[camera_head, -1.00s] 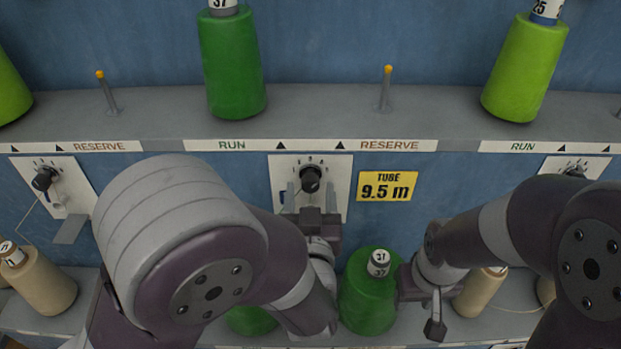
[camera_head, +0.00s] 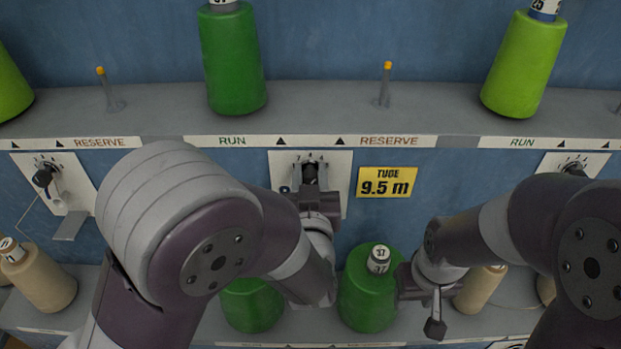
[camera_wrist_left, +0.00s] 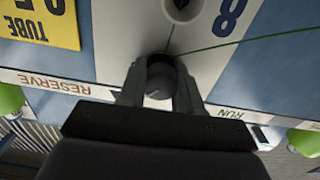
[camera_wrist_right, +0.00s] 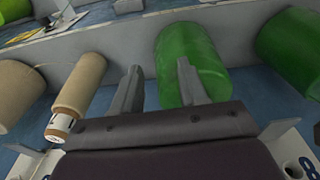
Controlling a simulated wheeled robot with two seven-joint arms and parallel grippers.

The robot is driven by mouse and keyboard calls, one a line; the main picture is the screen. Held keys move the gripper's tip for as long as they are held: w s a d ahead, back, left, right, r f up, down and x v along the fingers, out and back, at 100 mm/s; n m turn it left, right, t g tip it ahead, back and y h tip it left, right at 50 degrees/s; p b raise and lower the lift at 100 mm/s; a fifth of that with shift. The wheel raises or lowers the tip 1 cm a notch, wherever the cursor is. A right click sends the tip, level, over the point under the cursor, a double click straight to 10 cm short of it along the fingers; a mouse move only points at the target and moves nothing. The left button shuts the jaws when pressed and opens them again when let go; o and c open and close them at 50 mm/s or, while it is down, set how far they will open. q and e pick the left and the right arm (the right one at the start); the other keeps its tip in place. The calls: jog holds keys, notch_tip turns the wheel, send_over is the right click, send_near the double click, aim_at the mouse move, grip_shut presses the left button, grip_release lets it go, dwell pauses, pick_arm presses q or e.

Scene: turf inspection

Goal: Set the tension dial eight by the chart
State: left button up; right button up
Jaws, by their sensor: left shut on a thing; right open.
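The black tension dial (camera_head: 311,171) sits on a white plate (camera_head: 338,172) below the middle shelf, between the RUN and RESERVE labels. My left gripper (camera_head: 315,190) is at the dial. In the left wrist view its two fingers (camera_wrist_left: 160,90) are shut on the dial's knob (camera_wrist_left: 159,76), one finger on each side. A blue 8 (camera_wrist_left: 229,17) is printed on the same plate. Most of the dial's scale is hidden by the gripper in the head view. My right gripper (camera_wrist_right: 158,88) is open and empty, beside a green cone (camera_head: 368,290) on the lower shelf. The chart is not clearly seen.
A yellow sign reading TUBE 9.5 m (camera_head: 386,183) is right of the plate. A green cone (camera_head: 233,65) stands on the upper shelf (camera_head: 300,112) beside a bare peg (camera_head: 385,85). Other dials sit at left (camera_head: 45,178) and right. A green thread crosses the plate in the left wrist view.

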pick_arm(q)
jog(key=o, duration=1)
jog(key=shift+r, duration=0.1)
jog(key=shift+s, duration=0.1)
pick_arm(e)
jog(key=shift+s+f, duration=0.1)
jog(key=shift+f, duration=0.2)
pick_arm(q)
jog(key=shift+s, duration=0.35)
jog(key=s+b, duration=0.2)
jog(key=s, duration=1)
jog(key=shift+b, duration=0.4)
pick_arm(e)
notch_tip(320, 180, down, 3)
jog(key=shift+r, duration=0.1)
